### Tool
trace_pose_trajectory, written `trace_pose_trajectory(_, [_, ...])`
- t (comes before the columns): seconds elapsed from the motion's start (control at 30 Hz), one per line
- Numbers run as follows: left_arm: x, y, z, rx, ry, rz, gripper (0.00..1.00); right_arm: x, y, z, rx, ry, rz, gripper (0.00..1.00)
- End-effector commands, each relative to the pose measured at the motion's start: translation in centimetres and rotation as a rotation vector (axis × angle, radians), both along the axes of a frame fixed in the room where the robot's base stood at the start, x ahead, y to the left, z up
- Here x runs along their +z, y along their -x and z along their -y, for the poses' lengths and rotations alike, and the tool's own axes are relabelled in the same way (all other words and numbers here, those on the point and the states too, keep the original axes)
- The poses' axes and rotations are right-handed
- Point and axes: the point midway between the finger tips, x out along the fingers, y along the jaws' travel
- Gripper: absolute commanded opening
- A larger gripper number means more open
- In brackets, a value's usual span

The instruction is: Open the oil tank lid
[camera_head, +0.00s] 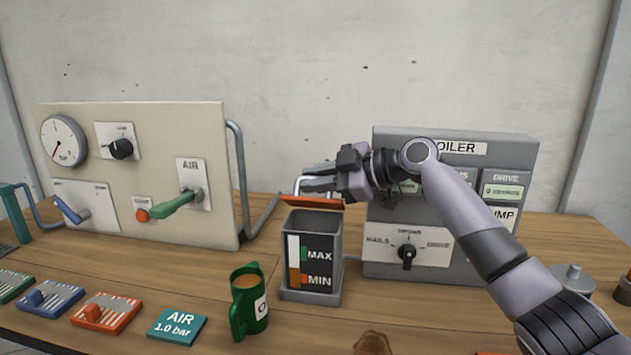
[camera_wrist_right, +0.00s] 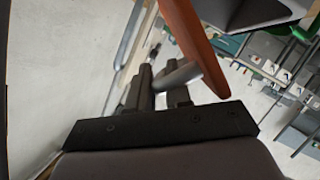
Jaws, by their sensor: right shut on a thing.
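The oil tank (camera_head: 293,275) is a grey box with a MAX/MIN level gauge on its front, standing on the table. Its orange-red lid (camera_head: 315,203) shows as a thin strip at the top of the tank. In the right wrist view the lid (camera_wrist_right: 195,45) is seen nearly edge-on, at an angle to the grey tank body (camera_wrist_right: 262,12). My right gripper (camera_head: 308,185) is just above the lid. Its fingers (camera_wrist_right: 165,88) are shut on the lid's grey bar handle (camera_wrist_right: 180,74). My left gripper is not in view.
A green mug (camera_head: 247,305) stands just left of the tank. A beige panel (camera_head: 140,150) with gauge and levers is at left, with a bent pipe (camera_head: 240,180) beside it. A grey boiler panel (camera_head: 450,275) stands close on the right. Colored plates (camera_head: 105,312) line the front left.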

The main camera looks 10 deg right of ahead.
Motion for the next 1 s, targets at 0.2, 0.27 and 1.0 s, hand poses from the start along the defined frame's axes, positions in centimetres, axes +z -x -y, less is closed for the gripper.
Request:
trace_pose_trajectory(0.2, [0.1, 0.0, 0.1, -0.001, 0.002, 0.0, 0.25, 0.1, -0.1, 0.1, -0.003, 0.001, 0.003, 0.0])
trace_pose_trajectory(0.27, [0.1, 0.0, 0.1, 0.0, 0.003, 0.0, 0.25, 0.1, -0.1, 0.1, -0.003, 0.001, 0.003, 0.0])
trace_pose_trajectory(1.0, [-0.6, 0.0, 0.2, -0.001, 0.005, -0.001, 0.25, 0.9, 1.5, 2.8, -0.003, 0.001, 0.004, 0.25])
